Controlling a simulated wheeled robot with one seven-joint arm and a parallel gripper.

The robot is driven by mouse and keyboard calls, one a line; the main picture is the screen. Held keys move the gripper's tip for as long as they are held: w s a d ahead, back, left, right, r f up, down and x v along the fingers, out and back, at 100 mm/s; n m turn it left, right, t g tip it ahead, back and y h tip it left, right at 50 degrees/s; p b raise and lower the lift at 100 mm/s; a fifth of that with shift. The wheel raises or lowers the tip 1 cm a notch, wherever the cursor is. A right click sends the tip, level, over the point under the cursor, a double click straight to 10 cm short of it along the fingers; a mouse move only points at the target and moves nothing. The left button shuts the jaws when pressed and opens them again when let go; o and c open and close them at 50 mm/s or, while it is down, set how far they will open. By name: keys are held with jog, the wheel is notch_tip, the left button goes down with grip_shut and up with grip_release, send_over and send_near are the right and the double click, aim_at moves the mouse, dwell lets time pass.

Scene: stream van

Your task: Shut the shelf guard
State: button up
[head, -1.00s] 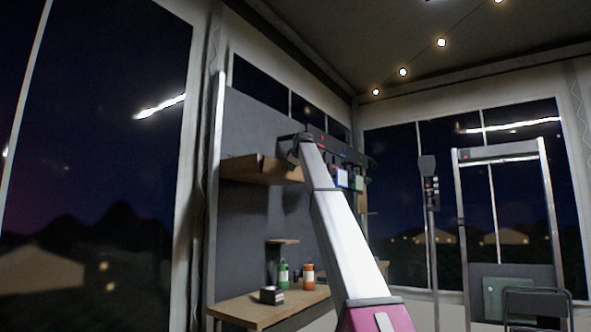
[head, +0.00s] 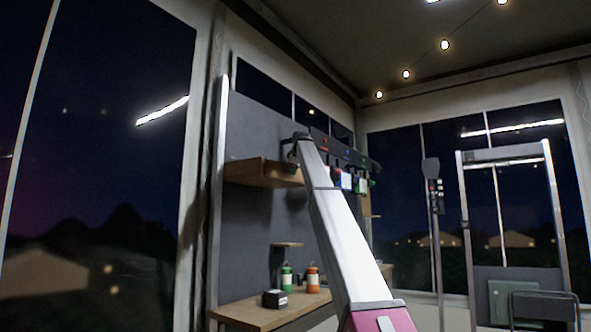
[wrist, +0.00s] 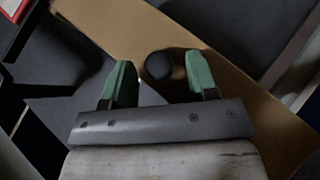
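A wooden shelf (head: 250,171) is fixed high on the dark grey wall panel in the head view, with a raised edge at its left end. I cannot make out a separate guard on it. My gripper (head: 290,150) is at the shelf's right end, partly hidden behind my arm. In the wrist view my gripper (wrist: 160,82) is open, its two green fingers apart. A tan board (wrist: 225,95), which looks like the shelf, runs diagonally beyond them. A dark round object (wrist: 159,65) shows between the fingertips; I cannot tell whether they touch it.
A lower wooden counter (head: 255,314) holds a small dark box (head: 274,299), a green bottle (head: 286,278) and an orange bottle (head: 313,279). A small ledge (head: 287,245) is above them. A dark rail (head: 340,152) with hanging items is right of my gripper. A metal frame (head: 465,210) stands far right.

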jog(key=shift+s, duration=0.1)
jog(key=v, duration=1)
jog(key=shift+s+r, duration=0.2)
jog(key=shift+s, duration=0.05)
dwell(0.3)
jog(key=d+f+m+g, duration=0.2)
jog(key=f, duration=2.3)
jog(key=d+f+m+g, duration=0.2)
jog(key=f+m, duration=0.1)
jog(key=f, duration=2.3)
jog(key=s+d+f+m+g, duration=0.1)
jog(key=s+f, duration=0.3)
jog(key=f, duration=0.5)
jog(key=s+d+f+m+h, duration=0.1)
jog(key=s+f, duration=0.3)
jog(key=f, duration=0.5)
jog(key=s+d+f+m+g, duration=0.1)
jog(key=s+f, duration=0.3)
jog(key=f, duration=0.5)
jog(key=s+d+f+m+g, duration=0.2)
jog(key=s+f, duration=1.3)
jog(key=s, duration=0.2)
jog(key=s+d+f+m+g, duration=0.2)
jog(key=s+f+m, duration=0.1)
jog(key=s+f, duration=1.3)
jog(key=s, duration=0.2)
jog(key=shift+s+f+m+g+h, duration=0.25)
jog(key=shift+s+m+g+h, duration=0.05)
jog(key=shift+g, duration=0.1)
